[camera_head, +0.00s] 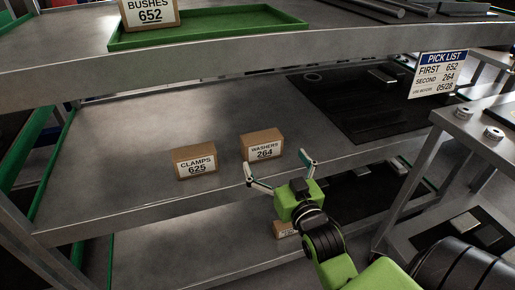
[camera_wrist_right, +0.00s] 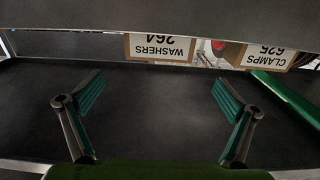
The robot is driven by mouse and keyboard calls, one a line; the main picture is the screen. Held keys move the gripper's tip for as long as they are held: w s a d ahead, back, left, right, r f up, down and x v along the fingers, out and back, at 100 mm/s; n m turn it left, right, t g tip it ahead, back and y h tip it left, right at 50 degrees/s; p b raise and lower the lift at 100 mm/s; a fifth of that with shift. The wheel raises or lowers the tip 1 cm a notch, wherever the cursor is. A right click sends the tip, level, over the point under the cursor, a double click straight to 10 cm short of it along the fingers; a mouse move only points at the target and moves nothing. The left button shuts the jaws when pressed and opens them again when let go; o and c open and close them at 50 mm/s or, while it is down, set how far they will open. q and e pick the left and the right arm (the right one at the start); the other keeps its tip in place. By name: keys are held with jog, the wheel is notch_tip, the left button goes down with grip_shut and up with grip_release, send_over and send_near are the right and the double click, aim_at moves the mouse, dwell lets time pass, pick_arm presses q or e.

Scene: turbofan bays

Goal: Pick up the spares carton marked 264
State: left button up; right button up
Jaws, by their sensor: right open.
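The brown carton labelled WASHERS 264 (camera_head: 262,146) stands on the middle shelf (camera_head: 110,170), near its front edge. It also shows upside down at the top of the right wrist view (camera_wrist_right: 160,47), beyond the fingers. My right gripper (camera_head: 281,171) is open and empty just in front of this carton, at the shelf's front edge. In the right wrist view its two fingers (camera_wrist_right: 158,92) are spread wide with nothing between them. My left gripper is not in view.
A carton labelled CLAMPS 625 (camera_head: 195,162) stands close to the left of the 264 carton. Another carton (camera_head: 286,229) is on the lower shelf. A pick list sign (camera_head: 438,74) lists 652 and 264.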

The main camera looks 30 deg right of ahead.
aim_at(265, 144)
jog(key=x, duration=0.6)
jog(key=shift+w+f+b, duration=0.15)
jog(key=shift+w+b, duration=0.1)
jog(key=shift+b, duration=0.05)
jog(key=x, duration=0.4)
jog(key=shift+w+d+f+b, duration=0.15)
jog(key=shift+w+f+b, duration=0.1)
jog(key=shift+b, duration=0.1)
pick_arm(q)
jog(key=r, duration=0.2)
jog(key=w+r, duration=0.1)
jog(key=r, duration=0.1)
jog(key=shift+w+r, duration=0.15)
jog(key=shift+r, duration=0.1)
pick_arm(e)
jog(key=shift+s, duration=0.1)
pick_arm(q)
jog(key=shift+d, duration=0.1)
pick_arm(e)
jog(key=shift+r, duration=0.1)
jog(key=c, duration=1.4)
